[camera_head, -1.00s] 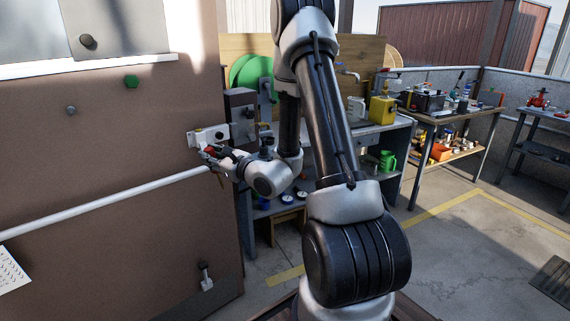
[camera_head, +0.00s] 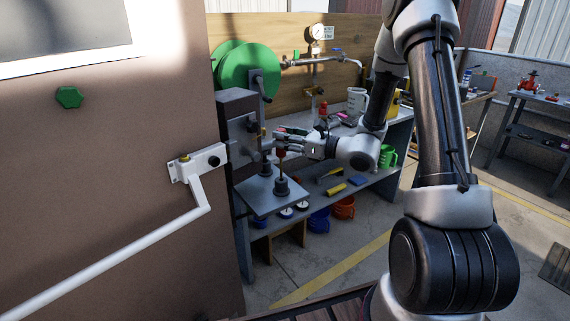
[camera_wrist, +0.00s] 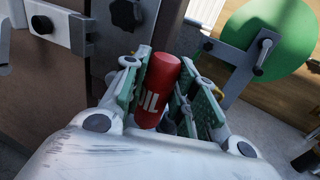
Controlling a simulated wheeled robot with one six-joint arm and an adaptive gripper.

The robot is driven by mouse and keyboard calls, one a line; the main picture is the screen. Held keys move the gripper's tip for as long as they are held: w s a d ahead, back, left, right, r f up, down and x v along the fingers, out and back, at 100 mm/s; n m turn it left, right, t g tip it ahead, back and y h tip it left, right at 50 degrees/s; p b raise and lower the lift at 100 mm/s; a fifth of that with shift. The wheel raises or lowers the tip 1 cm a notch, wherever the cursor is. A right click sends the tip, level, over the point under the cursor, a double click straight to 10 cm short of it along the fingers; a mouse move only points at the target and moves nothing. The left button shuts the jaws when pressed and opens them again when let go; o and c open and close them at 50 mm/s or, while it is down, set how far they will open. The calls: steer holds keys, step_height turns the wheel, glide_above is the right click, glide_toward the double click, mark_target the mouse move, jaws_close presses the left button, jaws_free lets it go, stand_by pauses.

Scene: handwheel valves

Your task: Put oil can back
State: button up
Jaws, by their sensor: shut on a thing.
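The oil can is a red cylinder with white lettering (camera_wrist: 160,88). In the wrist view it sits between the green-padded fingers of my gripper (camera_wrist: 163,95), which is shut on it. In the head view my gripper (camera_head: 284,138) reaches left from the wrist, above a small grey shelf (camera_head: 262,203) beside the brown panel. The can is too small and partly covered there to make out its lower end.
A white lever handle (camera_head: 190,215) juts from the brown panel at left. A grey upright box (camera_head: 238,115) and a green reel (camera_head: 248,72) stand close behind my gripper. The workbench behind carries a white jug (camera_head: 356,101) and pipework. Open floor lies at right.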

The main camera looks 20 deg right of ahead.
mark_target(284, 157)
steer(key=shift+f, duration=2.75)
steer(key=o, duration=1)
